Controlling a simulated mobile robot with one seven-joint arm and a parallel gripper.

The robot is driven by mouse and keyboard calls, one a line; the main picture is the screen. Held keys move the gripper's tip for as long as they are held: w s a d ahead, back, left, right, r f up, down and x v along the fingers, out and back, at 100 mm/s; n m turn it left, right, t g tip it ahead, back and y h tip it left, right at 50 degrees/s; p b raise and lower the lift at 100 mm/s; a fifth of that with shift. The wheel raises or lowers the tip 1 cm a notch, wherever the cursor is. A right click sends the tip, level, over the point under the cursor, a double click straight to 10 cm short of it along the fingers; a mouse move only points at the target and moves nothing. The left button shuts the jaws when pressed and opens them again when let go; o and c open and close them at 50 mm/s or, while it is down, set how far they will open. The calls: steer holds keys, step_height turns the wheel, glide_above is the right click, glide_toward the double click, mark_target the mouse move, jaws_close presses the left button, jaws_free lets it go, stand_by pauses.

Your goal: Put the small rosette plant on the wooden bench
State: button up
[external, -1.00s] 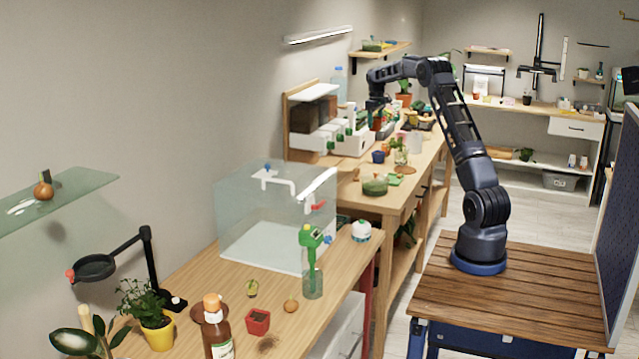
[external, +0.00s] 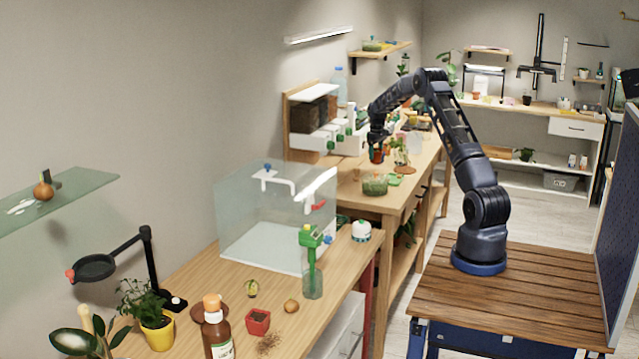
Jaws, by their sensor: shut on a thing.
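My gripper (external: 377,141) is low over the long wooden bench (external: 352,190) by the left wall. It is shut on a small reddish-brown pot (external: 376,155), seen small and partly covered by the fingers. This looks like the small rosette plant's pot, but its leaves cannot be made out. The pot is upright, close above or on the bench top; I cannot tell whether it touches. My arm reaches from the slatted table at right.
A pink-flowered plant (external: 401,152) stands just right of the held pot. A green-filled jar (external: 375,184) is in front of it. A white drawer unit (external: 312,142) is at its left. A glass tank (external: 275,215) stands on the nearer table. Some bench top near the jar is bare.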

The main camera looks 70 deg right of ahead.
mark_target(376, 161)
steer(key=shift+f, duration=2.25)
steer(key=shift+f, duration=0.15)
steer(key=o, duration=1)
